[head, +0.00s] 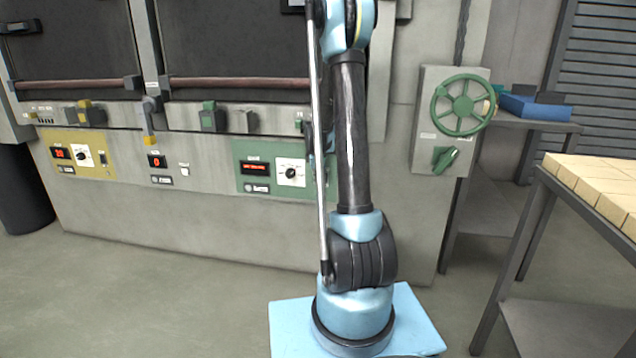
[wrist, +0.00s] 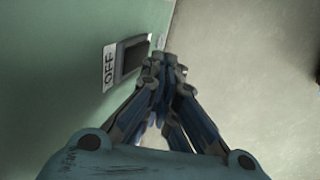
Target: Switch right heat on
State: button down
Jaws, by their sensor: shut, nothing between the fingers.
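The green heat panel (head: 244,151) is on the front of the furnace in the head view, with a red display and a white dial. My arm hides its right end. In the wrist view, a dark rocker switch (wrist: 133,56) sits on the green panel, with a white OFF label (wrist: 110,68) on its left. My gripper (wrist: 163,62) is shut and empty, its fingertips close to the right side of the switch. I cannot tell whether they touch it, nor which way the rocker is pressed.
A yellow panel (head: 74,141) with a red display and a dial is on the left. A green handwheel (head: 463,105) and green knob (head: 445,159) are on a grey box to the right. A bench with pale blocks (head: 590,180) stands at the right edge.

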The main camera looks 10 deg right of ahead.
jog(key=shift+w+d, duration=0.15)
jog(key=shift+w, duration=0.15)
jog(key=shift+w+d+f+t+h, duration=0.1)
jog(key=shift+w+f+t+h, duration=0.25)
jog(key=shift+t, duration=0.35)
dwell(0.3)
